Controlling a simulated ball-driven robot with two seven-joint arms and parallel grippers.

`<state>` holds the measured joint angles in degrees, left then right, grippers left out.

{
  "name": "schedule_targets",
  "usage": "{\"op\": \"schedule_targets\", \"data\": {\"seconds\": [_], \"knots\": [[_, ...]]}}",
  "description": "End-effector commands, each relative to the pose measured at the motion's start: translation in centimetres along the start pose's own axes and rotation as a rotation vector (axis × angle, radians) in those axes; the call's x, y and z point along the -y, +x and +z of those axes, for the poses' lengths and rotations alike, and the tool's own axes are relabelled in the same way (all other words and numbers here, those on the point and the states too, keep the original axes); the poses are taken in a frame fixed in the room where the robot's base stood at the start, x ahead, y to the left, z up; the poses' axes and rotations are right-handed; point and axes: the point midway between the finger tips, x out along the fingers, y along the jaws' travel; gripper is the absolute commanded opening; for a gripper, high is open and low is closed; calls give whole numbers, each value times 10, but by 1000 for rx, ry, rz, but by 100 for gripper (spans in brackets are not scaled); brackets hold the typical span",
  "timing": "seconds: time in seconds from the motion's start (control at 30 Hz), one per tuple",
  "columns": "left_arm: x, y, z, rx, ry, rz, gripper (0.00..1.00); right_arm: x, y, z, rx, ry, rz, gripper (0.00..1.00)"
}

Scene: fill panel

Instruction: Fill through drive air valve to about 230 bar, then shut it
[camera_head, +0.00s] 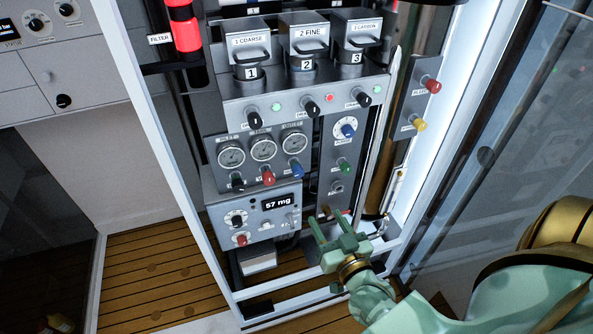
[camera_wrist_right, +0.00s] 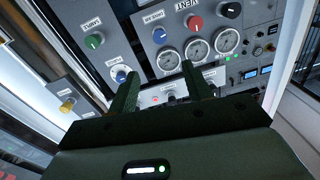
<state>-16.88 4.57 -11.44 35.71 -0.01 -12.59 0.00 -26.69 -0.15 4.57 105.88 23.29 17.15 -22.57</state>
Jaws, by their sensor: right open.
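The fill panel (camera_head: 222,191) stands in the middle of the head view. Three round gauges sit in a row on it: left (camera_head: 231,154), middle (camera_head: 264,148) and right (camera_head: 294,141). Below them are a black knob (camera_head: 238,184), a red knob (camera_head: 268,179) and a blue knob (camera_head: 295,171). My right gripper (camera_head: 330,226) is open and empty, in front of the panel's lower right. Its open fingers show in the wrist view (camera_wrist_right: 160,88), apart from the knobs. My left gripper is out of view.
A right-hand strip holds another blue knob (camera_head: 348,131) and a green knob (camera_head: 345,166). A red knob (camera_head: 432,86) and a yellow knob (camera_head: 419,124) sit farther right. A display (camera_head: 277,202) reads 57 mg. The white frame post (camera_head: 432,185) stands near my right arm.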

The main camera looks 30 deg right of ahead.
Motion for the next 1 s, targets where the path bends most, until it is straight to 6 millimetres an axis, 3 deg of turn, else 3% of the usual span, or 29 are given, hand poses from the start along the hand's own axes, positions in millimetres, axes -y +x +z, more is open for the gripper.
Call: {"op": "schedule_targets", "data": {"seconds": [0.17, 0.4, 0.6, 0.8, 1.0], "knots": [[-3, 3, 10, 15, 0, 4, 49, 0, 30, 0, -4, 1, 0, 50], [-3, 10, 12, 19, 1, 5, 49, 0, 92, 2, -1, 0, 0, 50], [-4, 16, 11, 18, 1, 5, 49, 0, 134, 3, 2, 0, -1, 50], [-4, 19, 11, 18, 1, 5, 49, 0, 156, 3, 3, -1, -1, 50], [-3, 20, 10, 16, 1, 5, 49, 0, 159, 2, 4, -1, -1, 50]]}}
